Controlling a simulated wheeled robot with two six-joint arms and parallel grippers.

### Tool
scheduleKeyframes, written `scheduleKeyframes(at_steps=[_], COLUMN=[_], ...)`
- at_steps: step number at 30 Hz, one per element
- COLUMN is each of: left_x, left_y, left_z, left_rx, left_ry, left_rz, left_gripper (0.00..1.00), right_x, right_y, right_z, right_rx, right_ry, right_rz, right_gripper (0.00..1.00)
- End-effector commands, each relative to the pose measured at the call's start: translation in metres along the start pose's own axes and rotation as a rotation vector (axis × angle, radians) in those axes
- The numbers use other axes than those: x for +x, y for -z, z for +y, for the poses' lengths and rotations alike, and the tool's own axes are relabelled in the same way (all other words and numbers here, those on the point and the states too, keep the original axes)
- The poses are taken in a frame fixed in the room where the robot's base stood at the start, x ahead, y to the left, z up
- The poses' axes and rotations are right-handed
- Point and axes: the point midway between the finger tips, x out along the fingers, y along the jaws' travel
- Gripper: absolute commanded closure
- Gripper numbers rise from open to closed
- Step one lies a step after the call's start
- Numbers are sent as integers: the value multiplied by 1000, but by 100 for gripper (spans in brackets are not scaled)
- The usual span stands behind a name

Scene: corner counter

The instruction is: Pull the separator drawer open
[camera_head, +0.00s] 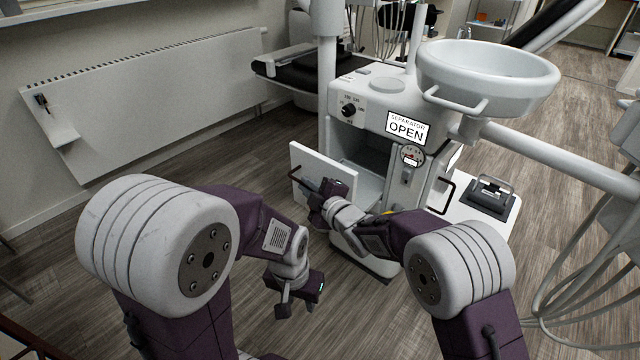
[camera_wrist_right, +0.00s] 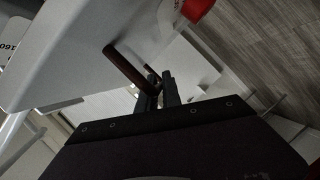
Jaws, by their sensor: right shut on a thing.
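The separator drawer's white front panel (camera_head: 328,168) stands out from the cabinet, and a dark open recess (camera_head: 362,148) shows behind it. A dark bar handle (camera_head: 304,183) is on the panel. My right gripper (camera_head: 312,192) is at the handle, shut on it. In the right wrist view the fingers (camera_wrist_right: 157,92) meet at the dark reddish handle bar (camera_wrist_right: 125,66), beside the white panel (camera_wrist_right: 70,45). My left gripper (camera_head: 284,308) hangs low over the floor, apart from the drawer; its jaws are too unclear to judge.
The cabinet carries a "SEPARATOR OPEN" sign (camera_head: 407,128) and a black knob (camera_head: 348,110). A white basin (camera_head: 488,75) overhangs at the right. A radiator (camera_head: 150,95) lines the left wall. Floor (camera_head: 240,170) is clear left of the drawer. The wrist view shows a red item (camera_wrist_right: 198,8).

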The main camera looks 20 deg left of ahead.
Motion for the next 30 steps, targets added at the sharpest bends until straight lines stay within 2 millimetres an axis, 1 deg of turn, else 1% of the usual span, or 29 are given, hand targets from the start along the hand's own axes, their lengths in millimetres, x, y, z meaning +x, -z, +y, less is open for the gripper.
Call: scheduleKeyframes(at_steps=[1,7,20,21,23,30], left_x=[5,10,10,10,10,10], left_y=[0,-1,-1,-1,-1,-1], left_z=[0,0,0,0,0,0], left_rx=[0,0,0,0,0,0], left_ry=[0,0,0,0,0,0], left_rz=[0,0,0,0,0,0], left_gripper=[64,64,64,64,64,64], right_x=[-2,-7,-8,-8,-8,-8], right_y=[3,15,19,19,19,19], right_z=[-7,-15,-15,-15,-15,-14], right_rx=[0,1,1,1,1,1], right_ry=[4,4,3,3,3,1], right_rz=[0,-2,-3,-3,-2,-1], right_gripper=[100,100,100,85,69,69])
